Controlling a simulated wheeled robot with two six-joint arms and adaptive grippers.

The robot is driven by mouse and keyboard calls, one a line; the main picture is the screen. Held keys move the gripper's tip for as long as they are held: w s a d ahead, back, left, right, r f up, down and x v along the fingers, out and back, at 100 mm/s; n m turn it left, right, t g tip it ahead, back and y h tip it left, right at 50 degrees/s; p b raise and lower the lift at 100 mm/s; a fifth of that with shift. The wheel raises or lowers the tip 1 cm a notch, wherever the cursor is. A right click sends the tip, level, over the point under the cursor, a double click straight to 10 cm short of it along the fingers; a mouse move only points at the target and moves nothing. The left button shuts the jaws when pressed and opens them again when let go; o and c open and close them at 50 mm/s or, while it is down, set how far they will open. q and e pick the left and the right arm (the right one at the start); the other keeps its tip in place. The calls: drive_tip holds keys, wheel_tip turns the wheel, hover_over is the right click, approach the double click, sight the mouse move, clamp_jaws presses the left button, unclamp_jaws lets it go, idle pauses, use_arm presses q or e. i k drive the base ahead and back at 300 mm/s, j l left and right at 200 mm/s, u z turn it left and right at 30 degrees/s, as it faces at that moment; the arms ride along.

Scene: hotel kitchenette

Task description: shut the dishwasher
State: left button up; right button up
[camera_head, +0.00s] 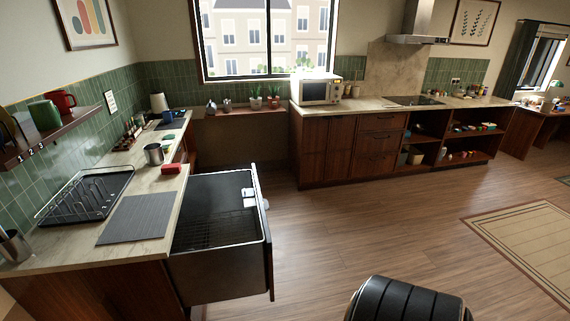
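The dishwasher (215,277) is a drawer-like grey metal tub under the left counter, pulled far out to the right into the room. Its top is open, and a dark wire rack (212,232) shows low inside. Its front panel (265,232) stands upright at the right end, seen nearly edge-on, with a pale dispenser (250,197) on its inner side. The panel's outer face is hidden. Neither of my grippers is in view.
The left counter (65,250) carries a dish rack (85,195), a grey mat (138,218), a metal pot (154,154) and a red item (171,168). Wooden floor (345,230) right of the dishwasher is clear. A rug (530,245) lies farther right.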

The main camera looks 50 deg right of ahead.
sight(214, 231)
drive_tip(key=i+l+z, duration=0.1)
drive_tip(key=l+z, duration=0.35)
drive_tip(key=i+l+z, duration=0.15)
drive_tip(key=l+z, duration=0.25)
drive_tip(key=i+l, duration=0.1)
drive_tip(key=l, duration=0.25)
drive_tip(key=i+l, duration=0.15)
drive_tip(key=l, duration=0.2)
drive_tip(key=i+l, duration=0.1)
drive_tip(key=l, duration=0.25)
